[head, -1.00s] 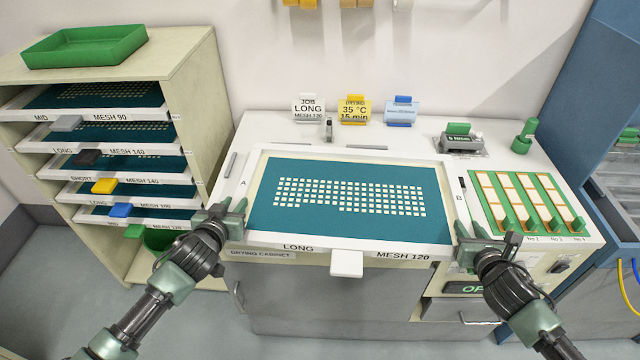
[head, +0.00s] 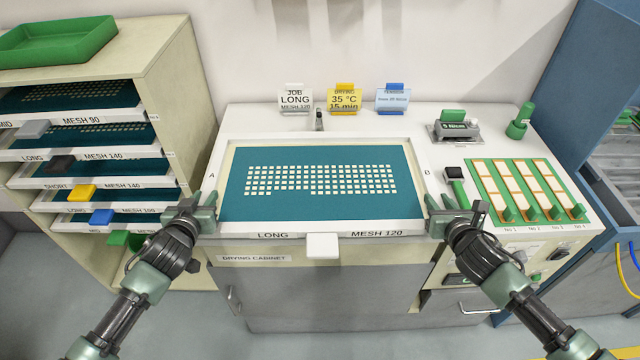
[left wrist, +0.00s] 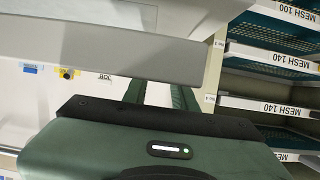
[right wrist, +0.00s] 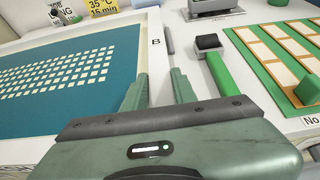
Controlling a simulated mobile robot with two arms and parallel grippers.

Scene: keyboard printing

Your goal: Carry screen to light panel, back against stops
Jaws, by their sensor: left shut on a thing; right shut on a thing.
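The screen, a teal mesh with rows of pale key-shaped openings in a white frame (head: 322,227), lies nearly level over the white bench top in the head view. Its front rim reads LONG and MESH 120, with a white tab (head: 323,246). My left gripper (head: 207,208) is shut on its left side, near the front corner. My right gripper (head: 437,206) is shut on its right side. The right wrist view also shows the mesh (right wrist: 70,75) beside the fingers. The light panel and back stops are hidden; I cannot tell whether the screen touches them.
Three cards, including a yellow one (head: 344,100), stand behind the screen. A green-handled tool (head: 456,187) and a green board (head: 527,190) with pale strips lie to the right. A shelf rack (head: 160,75) of other screens stands left.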

